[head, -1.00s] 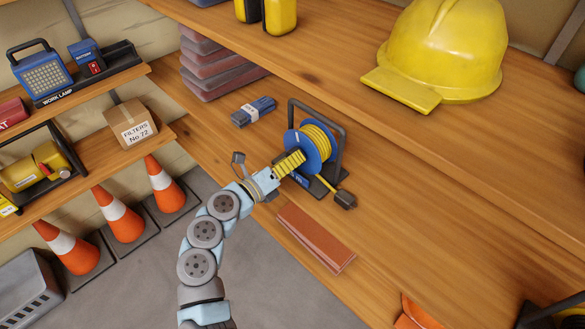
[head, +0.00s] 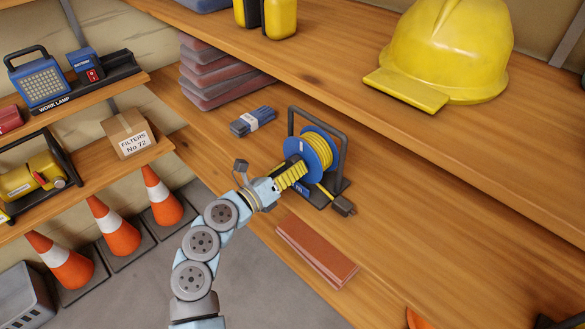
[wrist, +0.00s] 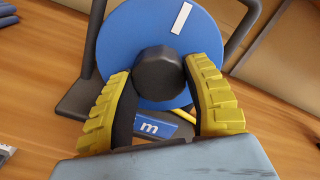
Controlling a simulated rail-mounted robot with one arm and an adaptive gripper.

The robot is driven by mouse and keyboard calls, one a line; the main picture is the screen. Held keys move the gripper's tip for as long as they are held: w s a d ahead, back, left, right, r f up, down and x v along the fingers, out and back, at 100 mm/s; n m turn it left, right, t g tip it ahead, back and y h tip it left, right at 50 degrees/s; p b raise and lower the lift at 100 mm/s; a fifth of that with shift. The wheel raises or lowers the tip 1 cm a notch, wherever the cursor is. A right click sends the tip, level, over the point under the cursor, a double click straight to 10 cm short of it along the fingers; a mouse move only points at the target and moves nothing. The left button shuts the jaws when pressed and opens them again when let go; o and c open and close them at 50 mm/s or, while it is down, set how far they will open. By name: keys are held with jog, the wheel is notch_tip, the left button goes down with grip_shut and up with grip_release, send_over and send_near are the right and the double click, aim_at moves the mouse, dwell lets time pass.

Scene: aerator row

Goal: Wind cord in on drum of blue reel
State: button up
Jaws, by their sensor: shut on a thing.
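The blue reel (head: 311,152) stands upright in a dark frame on the wooden shelf, with yellow cord (head: 321,148) wound on its drum. A short end of cord with a dark plug (head: 343,206) hangs out at the lower front onto the shelf. My gripper (head: 293,174) reaches the reel's near face from the lower left. In the wrist view its two yellow ribbed fingers (wrist: 160,92) are shut on the dark hub knob (wrist: 158,73) at the middle of the blue disc (wrist: 110,50). A white mark (wrist: 181,17) shows at the disc's upper right. The drum is hidden in the wrist view.
A reddish-brown slab (head: 316,252) lies in front of the reel near the shelf edge. A blue bundle (head: 252,121) and stacked folded cloths (head: 222,78) lie behind to the left. A yellow hard hat (head: 445,52) sits on the upper shelf. Shelf right of the reel is clear.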

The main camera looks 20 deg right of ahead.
jog(key=o, duration=1.2)
jog(key=v, duration=1.2)
